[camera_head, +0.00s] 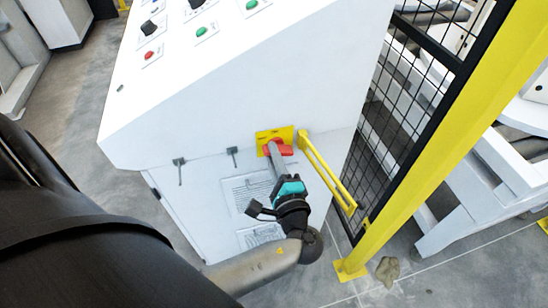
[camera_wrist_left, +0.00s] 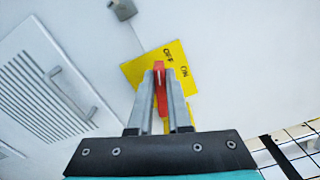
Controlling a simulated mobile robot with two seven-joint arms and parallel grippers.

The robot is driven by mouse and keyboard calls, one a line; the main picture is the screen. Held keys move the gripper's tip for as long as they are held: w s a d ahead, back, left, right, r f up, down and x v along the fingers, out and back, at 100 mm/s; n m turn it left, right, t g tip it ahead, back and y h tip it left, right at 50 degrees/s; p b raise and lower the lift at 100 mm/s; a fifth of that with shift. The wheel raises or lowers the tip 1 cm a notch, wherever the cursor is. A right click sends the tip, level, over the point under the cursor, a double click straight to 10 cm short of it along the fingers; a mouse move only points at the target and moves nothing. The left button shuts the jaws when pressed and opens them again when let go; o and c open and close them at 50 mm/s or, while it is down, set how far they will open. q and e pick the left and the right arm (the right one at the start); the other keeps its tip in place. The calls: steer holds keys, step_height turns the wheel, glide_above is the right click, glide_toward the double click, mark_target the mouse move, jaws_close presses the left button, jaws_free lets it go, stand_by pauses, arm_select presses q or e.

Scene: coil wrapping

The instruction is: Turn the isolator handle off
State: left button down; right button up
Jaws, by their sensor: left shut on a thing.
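The isolator handle (camera_head: 285,150) is red and sits on a yellow plate (camera_head: 264,135) on the white cabinet's side. In the left wrist view the red handle (camera_wrist_left: 159,92) stands between the two grey fingers of my left gripper (camera_wrist_left: 160,85). The fingers are shut on it. The yellow plate (camera_wrist_left: 184,58) shows the words OFF and ON near the handle's upper end. My right gripper is not in view.
The white cabinet (camera_head: 250,90) has buttons and knobs on its sloped top. A yellow bar (camera_head: 326,172) sticks out just right of the handle. A yellow post (camera_head: 440,140) and black mesh fence (camera_head: 400,100) stand further right. Grey floor is open at left.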

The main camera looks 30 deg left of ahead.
arm_select(q)
steer(key=shift+s+f+n+b, duration=0.1)
steer(key=shift+f+n+b, duration=0.1)
steer(key=shift+n+b, duration=0.6)
steer(key=shift+f+n+b, duration=0.15)
steer(key=shift+n+b, duration=0.3)
steer(key=shift+n, duration=0.55)
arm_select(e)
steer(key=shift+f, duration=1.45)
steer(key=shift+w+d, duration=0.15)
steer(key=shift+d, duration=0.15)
arm_select(q)
steer(key=c, duration=0.9)
jaws_free()
steer(key=shift+o, duration=0.2)
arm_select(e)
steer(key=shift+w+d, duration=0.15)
